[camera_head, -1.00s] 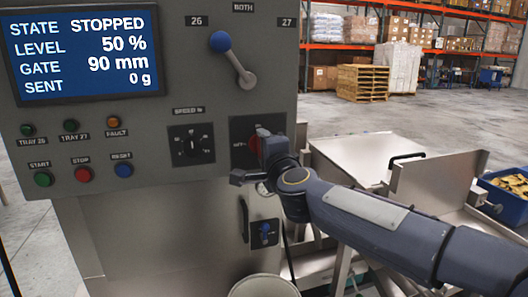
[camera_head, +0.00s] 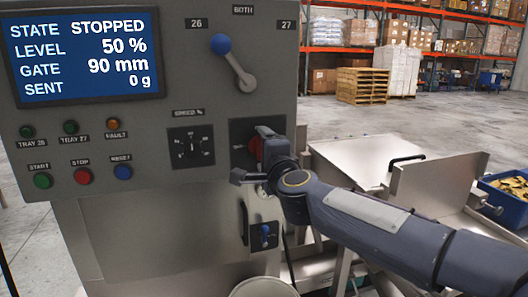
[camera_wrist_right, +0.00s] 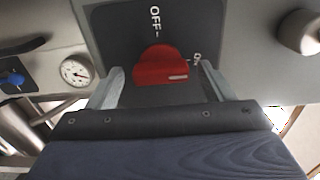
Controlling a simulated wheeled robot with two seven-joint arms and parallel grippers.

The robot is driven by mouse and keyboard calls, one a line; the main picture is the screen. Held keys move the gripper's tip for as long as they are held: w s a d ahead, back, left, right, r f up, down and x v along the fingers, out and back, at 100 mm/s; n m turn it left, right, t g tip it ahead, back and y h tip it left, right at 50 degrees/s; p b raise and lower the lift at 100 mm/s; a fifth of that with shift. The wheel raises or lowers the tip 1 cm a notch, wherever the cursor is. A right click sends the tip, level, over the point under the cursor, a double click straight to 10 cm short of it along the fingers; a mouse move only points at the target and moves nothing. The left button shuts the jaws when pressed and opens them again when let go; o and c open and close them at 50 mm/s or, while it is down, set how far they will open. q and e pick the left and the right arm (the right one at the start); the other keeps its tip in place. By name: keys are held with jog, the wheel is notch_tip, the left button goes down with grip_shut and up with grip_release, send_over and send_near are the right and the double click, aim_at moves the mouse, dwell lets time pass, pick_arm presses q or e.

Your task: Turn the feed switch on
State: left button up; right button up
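The feed switch is a red rotary knob (camera_head: 254,147) on a dark plate on the machine's front, below the lever and right of the speed dial. In the right wrist view the knob (camera_wrist_right: 160,65) shows large, with OFF above it and ON to its right. Its white mark lies on the right side, toward ON. My right gripper (camera_wrist_right: 161,80) is open, one finger on each side of the knob, with gaps to both. In the head view the right gripper (camera_head: 252,158) partly hides the knob. My left gripper is out of view.
The display (camera_head: 83,55) reads STOPPED, 50 %, 90 mm, 0 g. A blue-knobbed lever (camera_head: 234,65), a speed dial (camera_head: 191,146) and several push buttons share the panel. A small blue switch (camera_head: 264,236) sits below. Steel trays (camera_head: 365,160) stand to the right.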

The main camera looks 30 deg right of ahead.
jog(key=v, duration=0.7)
jog(key=shift+s+a+p, duration=0.15)
jog(key=shift+s+p, duration=0.25)
jog(key=shift+p, duration=0.05)
jog(key=s+a+f+n+y, duration=0.35)
jog(key=a+n+y, duration=0.25)
jog(key=n, duration=0.2)
jog(key=s+a+f+n+g+y, duration=0.1)
jog(key=s+a+f+n+g, duration=0.1)
jog(key=s+f+n+g, duration=0.3)
jog(key=s+a+f+n+g, duration=0.1)
jog(key=s+f+n+g, duration=0.5)
jog(key=s+f, duration=0.7)
notch_tip(320, 180, down, 5)
jog(key=shift+a+r+g+y, duration=0.1)
jog(key=shift+a+g+y, duration=0.3)
jog(key=shift+g, duration=0.1)
